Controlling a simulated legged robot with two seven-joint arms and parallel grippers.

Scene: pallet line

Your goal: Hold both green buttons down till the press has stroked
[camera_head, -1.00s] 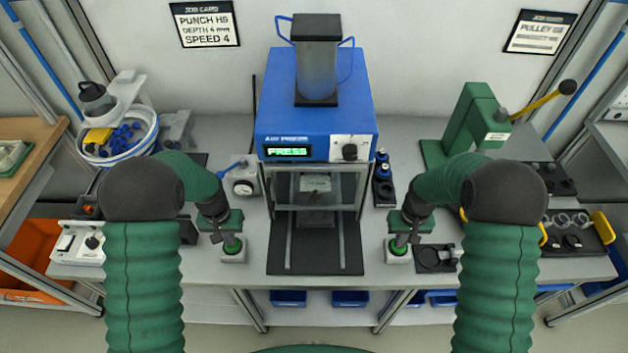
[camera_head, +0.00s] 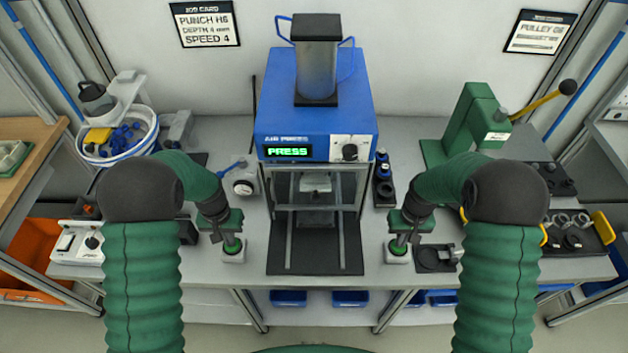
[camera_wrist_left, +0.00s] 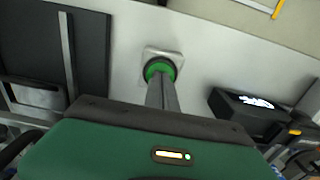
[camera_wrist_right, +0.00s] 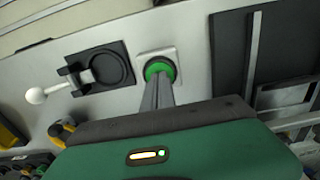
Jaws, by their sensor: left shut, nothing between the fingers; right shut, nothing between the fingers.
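The left green button (camera_head: 232,248) sits in a pale square housing on the bench, left of the press (camera_head: 315,120). My left gripper (camera_head: 230,238) is shut and empty, its fingertips against that button; the left wrist view shows them on the green cap (camera_wrist_left: 160,66). The right green button (camera_head: 400,246) sits right of the press. My right gripper (camera_head: 402,238) is shut and empty, its tips on that button, also seen on its green cap (camera_wrist_right: 159,67) in the right wrist view. How far the caps are down is hard to tell. The green display (camera_head: 288,151) reads PRESS.
A black base plate (camera_head: 316,262) with rails lies between the buttons. A black round fixture (camera_head: 434,258) lies just right of the right button. A green lever press (camera_head: 475,125) stands at the back right.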

